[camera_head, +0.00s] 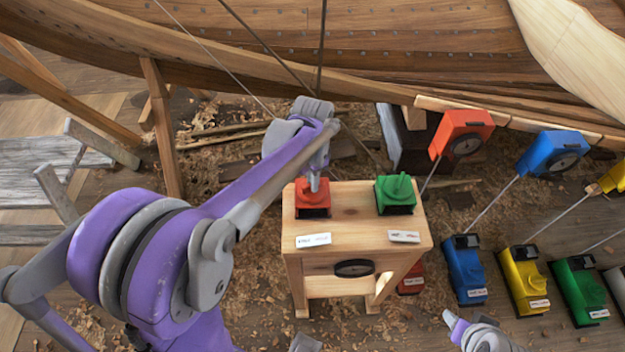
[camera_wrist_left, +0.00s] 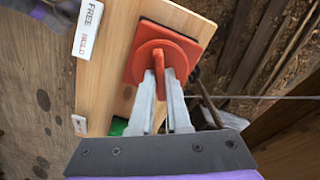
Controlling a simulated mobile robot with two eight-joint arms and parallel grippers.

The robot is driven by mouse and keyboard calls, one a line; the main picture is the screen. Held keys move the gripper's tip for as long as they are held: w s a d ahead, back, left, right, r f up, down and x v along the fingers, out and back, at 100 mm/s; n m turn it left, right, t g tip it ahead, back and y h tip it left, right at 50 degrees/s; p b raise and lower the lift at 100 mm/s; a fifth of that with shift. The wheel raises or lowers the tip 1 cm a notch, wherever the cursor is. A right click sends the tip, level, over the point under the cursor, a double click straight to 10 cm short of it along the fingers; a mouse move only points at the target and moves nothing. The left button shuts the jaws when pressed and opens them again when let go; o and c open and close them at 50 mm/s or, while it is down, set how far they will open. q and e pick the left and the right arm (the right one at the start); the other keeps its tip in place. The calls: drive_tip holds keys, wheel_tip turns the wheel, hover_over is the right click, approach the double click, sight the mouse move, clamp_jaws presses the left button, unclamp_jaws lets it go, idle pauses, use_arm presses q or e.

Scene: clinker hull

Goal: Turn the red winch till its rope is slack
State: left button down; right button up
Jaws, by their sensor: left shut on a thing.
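The red winch (camera_head: 312,209) sits on the left of a wooden stand's top (camera_head: 354,215). In the left wrist view the red winch (camera_wrist_left: 143,58) shows a round drum with an upright handle (camera_wrist_left: 166,62). My left gripper (camera_head: 314,184) reaches down from above; in the left wrist view its fingers (camera_wrist_left: 162,78) are shut on the handle. A thin taut-looking line (camera_wrist_left: 270,97) runs right from near the winch. Several ropes (camera_head: 270,46) come down from the hull; I cannot tell which belongs to the red winch. My right gripper's jaws do not show.
A green winch (camera_head: 395,197) stands on the same top. A label (camera_head: 313,240) lies before the red winch; it reads FREE and HELD in the left wrist view (camera_wrist_left: 88,27). Blue (camera_head: 465,270), yellow (camera_head: 524,280) and green (camera_head: 579,290) blocks stand right. The hull (camera_head: 400,45) fills the back.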

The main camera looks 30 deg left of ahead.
use_arm(q)
drive_tip(key=n, duration=0.4)
drive_tip(key=shift+n+b, duration=0.3)
drive_tip(key=shift+n, duration=0.1)
drive_tip(key=n, duration=0.5)
drive_tip(key=shift+n, duration=0.3)
drive_tip(key=c, duration=0.9)
unclamp_jaws()
wheel_tip(320, 180, up, 11)
drive_tip(key=shift+f, duration=0.1)
